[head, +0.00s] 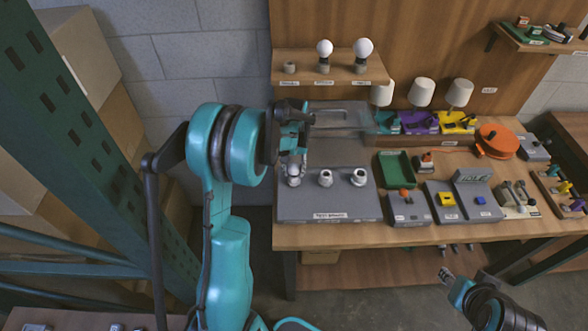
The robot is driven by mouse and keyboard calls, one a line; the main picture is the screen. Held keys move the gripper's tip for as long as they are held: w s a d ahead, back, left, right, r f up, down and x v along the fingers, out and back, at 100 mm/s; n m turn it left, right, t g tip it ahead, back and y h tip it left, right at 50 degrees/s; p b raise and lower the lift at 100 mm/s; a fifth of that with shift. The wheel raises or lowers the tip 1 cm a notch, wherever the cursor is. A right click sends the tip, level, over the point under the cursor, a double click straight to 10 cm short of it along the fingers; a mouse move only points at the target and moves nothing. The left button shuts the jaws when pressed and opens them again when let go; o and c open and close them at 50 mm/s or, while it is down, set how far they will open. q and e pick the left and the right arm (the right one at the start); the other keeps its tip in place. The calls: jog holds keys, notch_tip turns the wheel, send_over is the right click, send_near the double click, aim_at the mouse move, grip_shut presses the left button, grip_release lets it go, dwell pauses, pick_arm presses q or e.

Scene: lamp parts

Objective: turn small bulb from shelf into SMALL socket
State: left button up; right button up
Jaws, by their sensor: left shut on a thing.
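My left gripper (294,151) points down over the left end of the grey test bench board (325,205). It is shut on the small white bulb (295,168), which is partly hidden by the fingers. The bulb is upright at the leftmost socket (294,182); I cannot tell how deep it sits. A middle socket (325,178) and a right socket (359,177) stand empty beside it. Their size labels cannot be read. My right gripper (447,277) is low at the bottom right, away from the table; its jaw opening is unclear.
The wall shelf (340,78) holds an empty holder (290,67) and two larger bulbs, one in the middle (324,48) and one at right (363,48). Lamps with white shades (421,92), a green tray (397,167) and switch boxes (447,200) stand right of the board.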

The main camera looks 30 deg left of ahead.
aim_at(295, 167)
pick_arm(q)
jog(key=shift+f+m, duration=0.1)
jog(key=shift+m, duration=0.8)
jog(key=o, duration=0.6)
jog(key=shift+m, duration=0.6)
jog(key=o, duration=0.4)
jog(key=shift+o, duration=0.2)
jog(key=shift+r, duration=0.2)
notch_tip(295, 167, up, 12)
jog(key=shift+f, duration=0.15)
jog(key=s+d+r+t+b, duration=0.3)
jog(key=s+d+t, duration=0.1)
jog(key=s+d, duration=0.6)
jog(key=s+d+f+m+t+b, duration=0.1)
jog(key=s+d+f+t, duration=0.2)
jog(key=s, duration=0.6)
notch_tip(295, 167, down, 2)
jog(key=shift+d+f+m+b, duration=0.1)
jog(key=shift+d+m+b, duration=0.25)
jog(key=shift+d, duration=0.9)
